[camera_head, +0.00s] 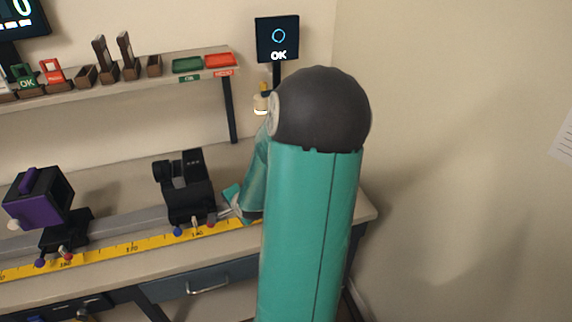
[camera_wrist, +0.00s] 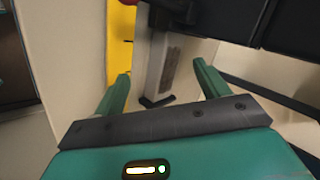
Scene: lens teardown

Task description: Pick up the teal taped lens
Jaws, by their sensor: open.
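I cannot make out a teal taped lens in either view; my teal arm hides part of the bench in the head view. My gripper (camera_wrist: 162,84) is open, with nothing between its two green fingers in the wrist view. Beyond the fingers is the end of a grey rail (camera_wrist: 157,65). In the head view my gripper (camera_head: 235,199) is small and partly hidden by my arm. It is just right of a black holder (camera_head: 187,190) on the rail. A purple square holder (camera_head: 38,198) stands farther left.
A yellow ruler (camera_head: 132,248) runs along the bench front, above a drawer (camera_head: 207,285). A shelf behind bears several brown holders, a green tray (camera_head: 187,65) and a red tray (camera_head: 220,60). A monitor (camera_head: 277,40) reads OK. Dark blocks (camera_wrist: 285,25) crowd the wrist view's upper right.

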